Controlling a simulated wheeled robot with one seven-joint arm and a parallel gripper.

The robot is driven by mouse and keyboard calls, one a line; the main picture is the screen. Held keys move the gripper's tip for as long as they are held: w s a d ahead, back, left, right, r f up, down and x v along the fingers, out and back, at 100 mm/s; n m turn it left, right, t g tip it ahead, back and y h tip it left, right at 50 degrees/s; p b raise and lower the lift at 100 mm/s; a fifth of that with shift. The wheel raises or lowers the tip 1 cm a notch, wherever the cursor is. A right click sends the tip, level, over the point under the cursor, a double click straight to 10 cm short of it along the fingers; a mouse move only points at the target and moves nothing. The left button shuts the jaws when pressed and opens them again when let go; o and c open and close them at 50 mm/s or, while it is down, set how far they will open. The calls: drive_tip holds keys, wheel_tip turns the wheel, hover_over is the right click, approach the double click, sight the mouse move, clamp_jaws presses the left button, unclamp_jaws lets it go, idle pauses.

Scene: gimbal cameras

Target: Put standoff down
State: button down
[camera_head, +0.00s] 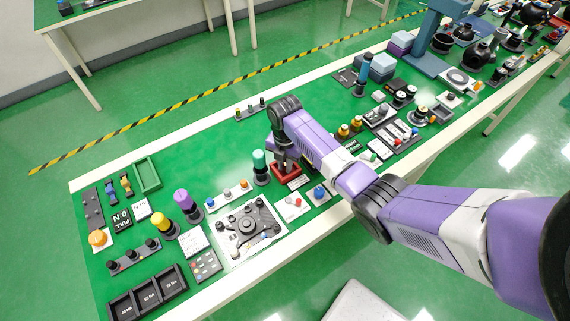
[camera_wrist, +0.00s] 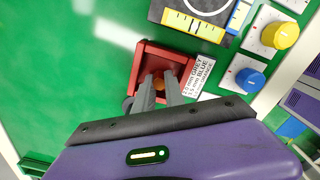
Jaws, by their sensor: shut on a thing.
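My gripper (camera_head: 284,163) points down into a small red tray (camera_head: 297,178) on the green workbench. In the wrist view my two grey fingers (camera_wrist: 159,82) reach inside the walls of the red tray (camera_wrist: 146,47). A small orange piece (camera_wrist: 158,85), apparently the standoff, shows between the fingers, mostly hidden by them. The fingers are shut on it. I cannot tell whether it touches the tray floor.
A label (camera_wrist: 200,77) naming grey, blue and orange sizes lies beside the tray. A teal-topped knob (camera_head: 259,162) stands close on the left. A blue knob (camera_wrist: 250,79) and yellow knob (camera_wrist: 281,36) are to the right. The bench behind the tray is fairly clear.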

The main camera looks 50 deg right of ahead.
drive_tip(key=shift+f, duration=0.2)
drive_tip(key=c, duration=1.7)
unclamp_jaws()
drive_tip(key=shift+r, duration=0.1)
wheel_tip(320, 180, up, 12)
drive_tip(key=b, duration=0.2)
drive_tip(key=shift+r, duration=0.15)
